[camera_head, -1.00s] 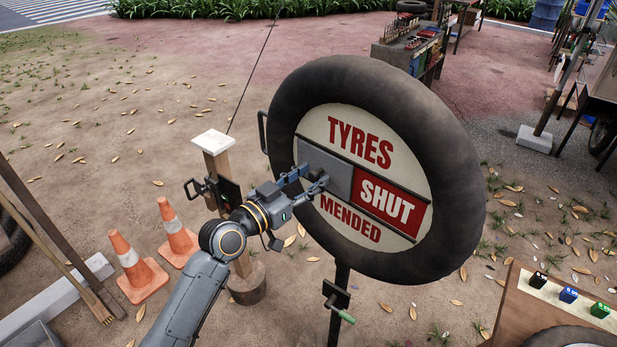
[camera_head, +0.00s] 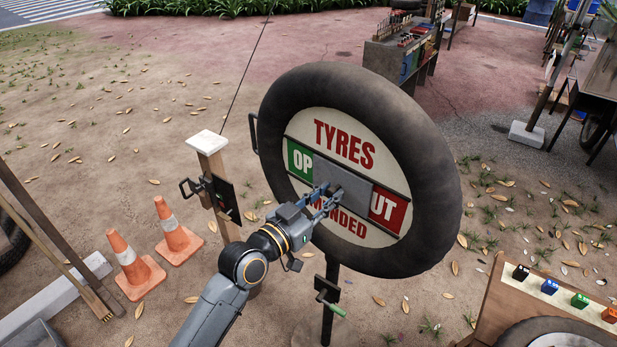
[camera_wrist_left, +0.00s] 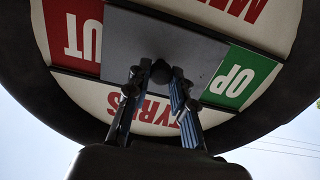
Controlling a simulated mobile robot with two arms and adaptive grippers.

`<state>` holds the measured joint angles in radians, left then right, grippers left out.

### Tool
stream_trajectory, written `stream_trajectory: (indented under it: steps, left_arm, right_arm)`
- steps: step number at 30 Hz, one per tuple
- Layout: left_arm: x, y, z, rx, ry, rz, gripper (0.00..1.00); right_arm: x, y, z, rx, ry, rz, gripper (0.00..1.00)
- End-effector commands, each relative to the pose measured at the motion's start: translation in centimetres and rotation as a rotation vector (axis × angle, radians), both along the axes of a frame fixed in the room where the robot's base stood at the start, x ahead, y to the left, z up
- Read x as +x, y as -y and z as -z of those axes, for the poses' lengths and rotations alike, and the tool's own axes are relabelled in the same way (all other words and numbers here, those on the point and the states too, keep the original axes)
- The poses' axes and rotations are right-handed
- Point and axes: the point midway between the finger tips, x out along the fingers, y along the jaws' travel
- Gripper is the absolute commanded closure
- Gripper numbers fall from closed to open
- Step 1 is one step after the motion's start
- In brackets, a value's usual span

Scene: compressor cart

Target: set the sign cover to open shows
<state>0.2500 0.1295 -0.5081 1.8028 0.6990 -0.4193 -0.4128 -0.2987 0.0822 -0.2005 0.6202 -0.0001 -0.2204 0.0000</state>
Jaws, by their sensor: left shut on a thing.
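The tyre sign (camera_head: 440,165) stands on a post, its face reading "TYRES" above and "MENDED" below, the latter partly hidden by my gripper. The grey sign cover (camera_head: 358,188) sits mid-band, with a green part reading "OP" (camera_head: 299,161) on its left and a red part reading "UT" (camera_head: 390,211) on its right. My left gripper (camera_head: 334,193) is shut on the cover's knob. In the left wrist view the sign is upside down, with the cover (camera_wrist_left: 190,52) between red and green and the dark knob (camera_wrist_left: 160,72) between the fingers. My right gripper is not in view.
A wooden post with a white top (camera_head: 207,141) and a black latch stands left of the sign. Two orange cones (camera_head: 175,232) stand further left. A crank with a green handle (camera_head: 333,305) is on the sign's post. A wooden box with coloured blocks (camera_head: 545,305) is at lower right.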

Motion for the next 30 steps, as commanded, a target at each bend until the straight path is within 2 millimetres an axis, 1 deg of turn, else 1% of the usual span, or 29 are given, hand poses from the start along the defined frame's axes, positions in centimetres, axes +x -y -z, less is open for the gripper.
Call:
stream_trajectory:
  steps: [1, 3, 6, 10, 16, 25, 26, 27, 29, 30]
  left_arm:
    - [-1.0, 1.0, -0.6, 0.0, -0.006, 0.004, 1.0]
    - [-2.0, 2.1, -0.6, -0.001, -0.004, 0.002, 1.0]
    - [-3.3, 3.5, -0.5, -0.002, -0.003, 0.001, 1.0]
    - [-4.5, 4.9, -0.3, -0.001, -0.001, 0.0, 1.0]
    - [-5.2, 5.7, -0.1, 0.0, 0.0, 0.0, 1.0]
    - [-5.3, 5.8, 0.0, 0.0, -0.001, 0.003, 1.0]
    - [-5.4, 5.8, 0.0, 0.001, -0.002, 0.003, 0.75]
    - [-5.4, 5.8, 0.0, 0.001, -0.002, 0.003, 0.67]
    - [-5.4, 5.8, 0.0, 0.001, -0.002, 0.003, 0.54]
    - [-5.3, 5.8, 0.0, 0.0, -0.001, 0.002, 0.54]
  right_arm:
    - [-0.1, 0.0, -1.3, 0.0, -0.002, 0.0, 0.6]
    - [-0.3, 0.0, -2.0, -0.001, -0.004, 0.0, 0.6]
    - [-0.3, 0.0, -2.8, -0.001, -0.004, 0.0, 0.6]
    - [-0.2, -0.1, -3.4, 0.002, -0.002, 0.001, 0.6]
    - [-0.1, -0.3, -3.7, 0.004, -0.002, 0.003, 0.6]
    - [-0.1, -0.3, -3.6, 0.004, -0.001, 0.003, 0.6]
    - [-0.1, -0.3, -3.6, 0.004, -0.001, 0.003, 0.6]
    - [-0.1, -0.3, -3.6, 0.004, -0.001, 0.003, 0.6]
    - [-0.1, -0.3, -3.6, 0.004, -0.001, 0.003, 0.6]
    - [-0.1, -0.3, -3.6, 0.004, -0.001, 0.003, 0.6]
